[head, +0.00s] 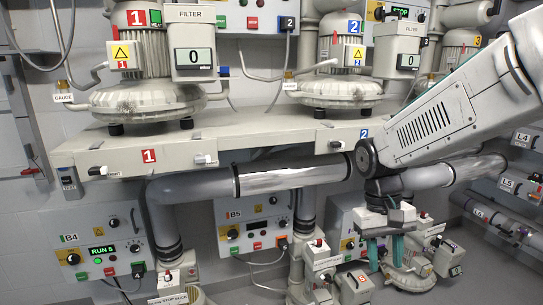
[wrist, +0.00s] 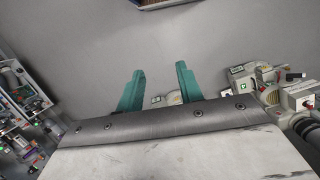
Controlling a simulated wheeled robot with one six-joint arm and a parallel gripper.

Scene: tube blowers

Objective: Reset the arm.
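My arm (head: 440,120) reaches in from the right, in front of the blower shelf and the large grey pipe. My gripper (head: 386,260) hangs down from it at the lower right of the head view, with its two teal fingers apart. In the wrist view my gripper (wrist: 160,68) also shows its fingers spread, with nothing between them but grey floor and a small pale part farther off. A finger partly overlaps that part in the picture; I cannot tell the gap.
Blower 1 (head: 142,100) and blower 2 (head: 335,90) stand on the beige shelf (head: 235,140). A pipe (head: 295,178) runs below it. Valve fittings (head: 320,255) stand close left of my gripper. Open floor (head: 490,265) lies right.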

